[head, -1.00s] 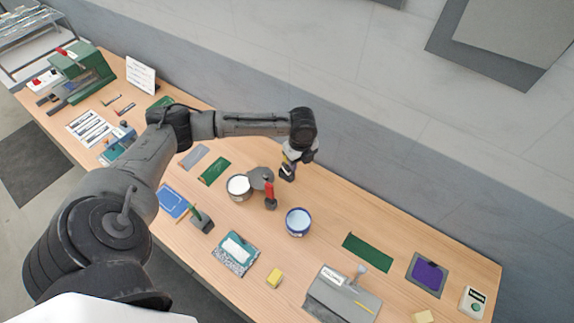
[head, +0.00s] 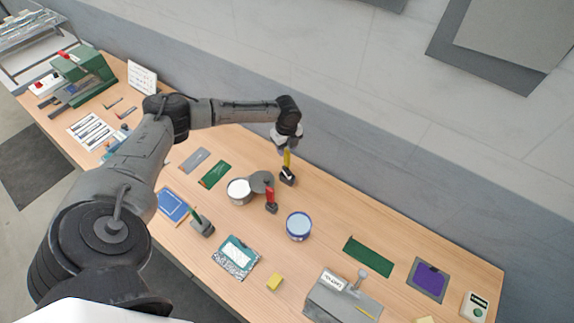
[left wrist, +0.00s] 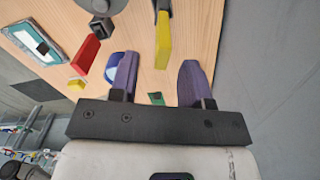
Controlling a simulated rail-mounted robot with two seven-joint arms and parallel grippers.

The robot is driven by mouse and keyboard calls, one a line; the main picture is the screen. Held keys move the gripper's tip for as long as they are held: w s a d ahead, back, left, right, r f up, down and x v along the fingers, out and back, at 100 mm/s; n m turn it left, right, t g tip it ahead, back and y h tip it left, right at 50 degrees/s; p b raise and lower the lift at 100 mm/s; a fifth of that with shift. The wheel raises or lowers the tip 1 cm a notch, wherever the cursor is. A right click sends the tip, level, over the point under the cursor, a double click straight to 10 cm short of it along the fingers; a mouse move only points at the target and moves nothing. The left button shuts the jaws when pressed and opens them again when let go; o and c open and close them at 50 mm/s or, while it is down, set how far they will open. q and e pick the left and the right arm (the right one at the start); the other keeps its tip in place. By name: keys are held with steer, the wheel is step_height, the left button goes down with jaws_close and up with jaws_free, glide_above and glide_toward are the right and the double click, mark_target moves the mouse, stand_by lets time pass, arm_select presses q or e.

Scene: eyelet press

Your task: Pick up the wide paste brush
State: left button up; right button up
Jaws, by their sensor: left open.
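Three brushes stand on the table with handles up. One has a yellow handle (head: 287,160) and a dark holder or head, one a red handle (head: 270,193), and one a green handle (head: 196,216) above a broad grey base. I cannot tell by label which is the wide paste brush. My left gripper (head: 286,143) is open and empty, just above the yellow handle. In the left wrist view the yellow handle (left wrist: 163,42) lies beyond the gap between the fingers (left wrist: 158,82), apart from them. The red handle (left wrist: 85,54) is further left. My right gripper is not in view.
A white-filled tin (head: 239,191) and a blue-rimmed pot (head: 299,226) stand near the brushes. A teal-and-white tray (head: 237,253), a yellow block (head: 275,282) and a grey box (head: 340,298) lie closer. The wall rises behind the table.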

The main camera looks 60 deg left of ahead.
mark_target(287, 164)
arm_select(q)
steer(key=shift+w+f+p, duration=0.1)
steer(key=shift+f+p, duration=0.7)
steer(key=shift+f, duration=1.9)
jaws_close()
